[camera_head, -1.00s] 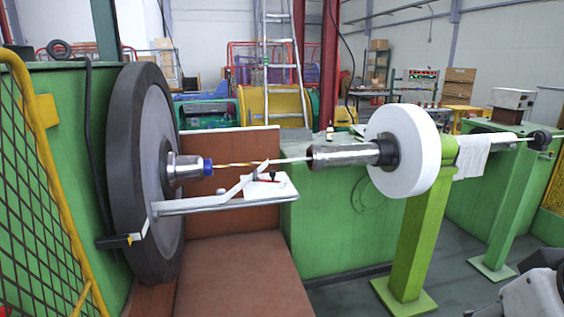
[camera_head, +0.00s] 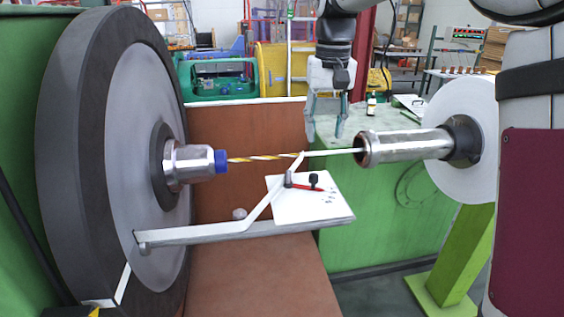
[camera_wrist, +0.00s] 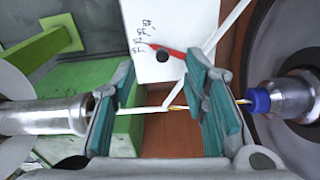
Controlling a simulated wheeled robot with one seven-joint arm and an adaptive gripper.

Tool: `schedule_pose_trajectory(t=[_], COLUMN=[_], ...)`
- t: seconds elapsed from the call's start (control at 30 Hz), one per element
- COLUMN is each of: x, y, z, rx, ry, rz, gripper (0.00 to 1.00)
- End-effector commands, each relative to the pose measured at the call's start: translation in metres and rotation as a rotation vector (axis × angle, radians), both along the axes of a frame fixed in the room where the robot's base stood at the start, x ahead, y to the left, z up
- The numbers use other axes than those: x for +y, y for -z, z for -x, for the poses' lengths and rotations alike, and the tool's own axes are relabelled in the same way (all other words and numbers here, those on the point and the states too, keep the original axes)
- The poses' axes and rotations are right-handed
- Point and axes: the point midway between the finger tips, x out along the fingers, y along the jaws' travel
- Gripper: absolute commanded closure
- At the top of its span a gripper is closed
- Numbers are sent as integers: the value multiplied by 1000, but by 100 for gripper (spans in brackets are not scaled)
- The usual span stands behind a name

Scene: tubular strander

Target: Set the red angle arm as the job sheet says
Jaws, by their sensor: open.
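The red angle arm (camera_head: 308,188) lies on a white plate (camera_head: 300,208) with a black knob (camera_head: 313,181) beside it. In the wrist view the red arm (camera_wrist: 168,48) points toward handwritten marks on the plate (camera_wrist: 172,70), of which 45 and 35 seem readable. My gripper (camera_head: 326,138) is open and empty, pointing down above and behind the white rod. In the wrist view its teal-padded fingers (camera_wrist: 160,112) stand apart, with the rod and plate seen between and beyond them. The job sheet may be the paper (camera_head: 410,103) on the green cabinet; its text is unreadable.
A thin rod (camera_head: 328,153) and yellow-white strand (camera_head: 262,158) run between the blue-tipped chuck (camera_head: 221,161) and the metal tube (camera_head: 405,146). A slanted white bar (camera_head: 272,196) rises from the grey support rail (camera_head: 215,233). A large dark wheel (camera_head: 75,150) stands at left.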

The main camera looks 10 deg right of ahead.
Motion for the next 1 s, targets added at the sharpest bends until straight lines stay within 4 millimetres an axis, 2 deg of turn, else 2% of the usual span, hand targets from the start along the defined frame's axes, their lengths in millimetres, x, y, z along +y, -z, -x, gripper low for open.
schedule_pose_trajectory(t=[0.03,0.1,0.27,0.47,1.0], x=[0,0,0,1,1], y=[8,15,25,41,139], z=[-15,-28,-45,-47,-45], rx=[19,37,60,67,67], ry=[5,9,16,18,18], rz=[0,-1,-2,-2,-2], gripper=[59,59,59,59,59])
